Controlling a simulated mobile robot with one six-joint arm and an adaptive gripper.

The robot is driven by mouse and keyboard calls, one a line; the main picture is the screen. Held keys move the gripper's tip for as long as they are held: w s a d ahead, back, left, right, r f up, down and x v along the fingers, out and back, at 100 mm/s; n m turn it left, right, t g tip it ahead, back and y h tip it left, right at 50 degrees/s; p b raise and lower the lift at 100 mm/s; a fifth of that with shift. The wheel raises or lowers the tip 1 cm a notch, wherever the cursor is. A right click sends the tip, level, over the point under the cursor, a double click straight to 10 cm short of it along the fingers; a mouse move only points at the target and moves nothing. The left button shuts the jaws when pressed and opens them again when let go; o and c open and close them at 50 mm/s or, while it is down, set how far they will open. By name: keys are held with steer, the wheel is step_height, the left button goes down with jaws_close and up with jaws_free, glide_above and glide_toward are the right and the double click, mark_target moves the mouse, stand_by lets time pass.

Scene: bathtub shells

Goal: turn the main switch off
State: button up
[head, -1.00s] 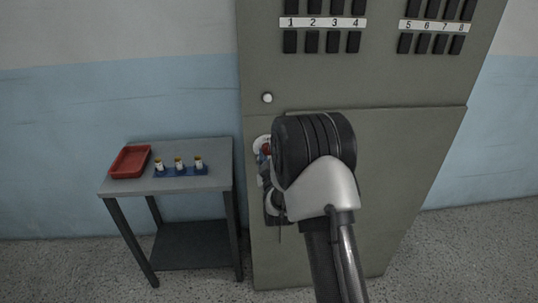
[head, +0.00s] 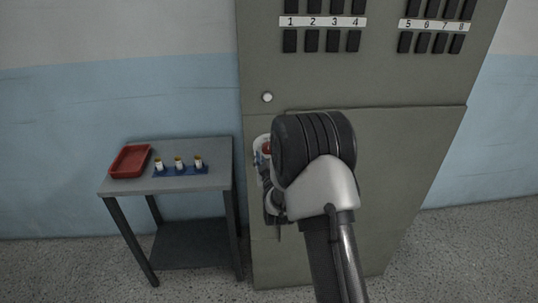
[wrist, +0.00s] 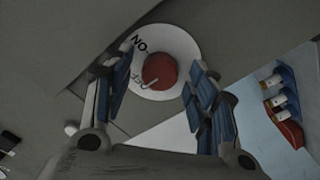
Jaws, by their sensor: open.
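The main switch is a red round knob (wrist: 158,70) on a white disc (wrist: 181,43) marked ON and OFF. In the head view the red knob (head: 266,149) shows only in part beside my arm, on the left of the grey cabinet. In the wrist view my gripper (wrist: 163,82) is open, with one blue-padded finger on each side of the knob. Nothing is held. I cannot tell whether the fingers touch the knob or which mark it points to. In the head view my arm hides most of the gripper and part of the switch.
The grey cabinet (head: 410,190) carries black switches numbered 1 to 8 above and a small white round button (head: 267,98). A grey table (head: 215,184) stands at its left, with a red tray (head: 130,162) and a blue rack (head: 181,170) of three small fuse-like cylinders.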

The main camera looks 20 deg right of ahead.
steer(key=v, duration=1.2)
steer(key=shift+r, duration=0.1)
